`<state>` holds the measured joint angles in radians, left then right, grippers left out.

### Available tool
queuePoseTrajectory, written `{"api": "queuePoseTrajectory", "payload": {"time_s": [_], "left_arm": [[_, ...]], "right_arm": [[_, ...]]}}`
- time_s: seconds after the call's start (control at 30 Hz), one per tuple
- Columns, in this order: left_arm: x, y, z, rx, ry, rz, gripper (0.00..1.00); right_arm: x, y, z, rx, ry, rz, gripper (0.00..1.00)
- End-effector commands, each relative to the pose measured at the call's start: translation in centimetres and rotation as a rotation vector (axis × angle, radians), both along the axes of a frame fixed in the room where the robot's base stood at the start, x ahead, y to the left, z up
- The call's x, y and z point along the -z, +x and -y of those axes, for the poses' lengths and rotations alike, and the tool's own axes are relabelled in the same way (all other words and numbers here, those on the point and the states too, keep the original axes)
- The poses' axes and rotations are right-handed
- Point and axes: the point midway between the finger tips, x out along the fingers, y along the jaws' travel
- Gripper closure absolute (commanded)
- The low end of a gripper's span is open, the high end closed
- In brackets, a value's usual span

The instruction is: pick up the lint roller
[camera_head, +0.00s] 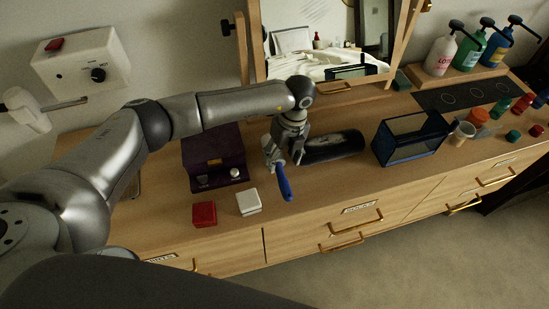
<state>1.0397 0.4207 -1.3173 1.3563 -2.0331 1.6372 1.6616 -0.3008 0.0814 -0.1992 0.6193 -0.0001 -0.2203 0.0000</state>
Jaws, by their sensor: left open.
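A blue handle (285,184), which looks like part of the lint roller, sticks out toward the dresser's front edge. The roller's head is hidden by my left gripper or too small to make out. My left gripper (276,163) points down at the handle's far end and is open. I cannot tell whether its fingers touch the roller. My right gripper is not in view.
A black cylinder (333,146) lies just right of the gripper, and a dark purple box (211,158) stands to its left. Red (204,214) and white (248,202) small boxes sit in front. A blue-framed glass case (411,137) is farther right. The mirror (325,45) rises behind.

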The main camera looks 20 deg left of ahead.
Motion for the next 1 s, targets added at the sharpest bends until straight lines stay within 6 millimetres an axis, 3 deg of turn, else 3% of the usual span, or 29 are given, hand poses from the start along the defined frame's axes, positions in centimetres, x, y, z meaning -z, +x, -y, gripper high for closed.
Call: {"api": "queuePoseTrajectory", "payload": {"time_s": [0.03,0.2,0.5,0.8,1.0], "left_arm": [[1.2,-0.1,-0.1,0.0,0.001,-0.002,0.43],[3.7,-0.3,-0.3,0.001,0.0,-0.003,0.43],[4.0,-0.3,-0.4,0.001,-0.001,-0.002,0.43],[4.0,-0.3,-0.4,0.001,-0.001,-0.002,0.8],[4.0,-0.3,-0.4,0.001,-0.002,-0.001,0.8]], "right_arm": [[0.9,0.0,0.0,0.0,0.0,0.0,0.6],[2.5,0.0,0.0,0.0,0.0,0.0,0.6],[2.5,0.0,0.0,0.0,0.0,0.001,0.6],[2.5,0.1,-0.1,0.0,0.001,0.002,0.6],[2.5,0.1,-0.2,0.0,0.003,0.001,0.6]]}}
